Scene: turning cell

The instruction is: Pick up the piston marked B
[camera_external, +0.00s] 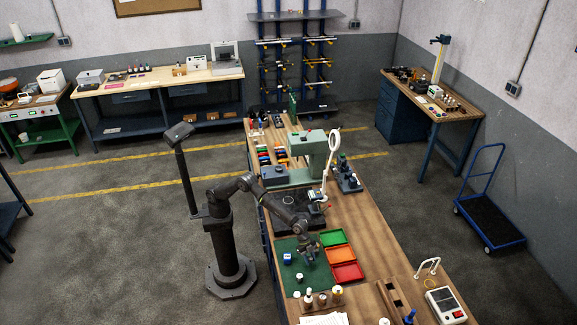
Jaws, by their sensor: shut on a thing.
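My gripper (310,257) points down over the green mat (322,279) on the long wooden bench, just left of the colored trays. It is shut on a small part that is mostly hidden by the fingers; I cannot tell its marking or whether it touches the mat. A small blue-and-white piece (287,258) is on the mat to the left of my gripper. A small pale piece (299,277) is on the mat nearer the front. Any letters on these pieces are too small to read, so I cannot tell which is the piston marked B.
A green tray (332,237), an orange tray (339,253) and a red tray (347,272) stand right of the mat. Several pale cylindrical pieces (323,298) stand at the mat's front edge. A green machine (310,145) stands behind. Bare bench (375,240) lies right of the trays.

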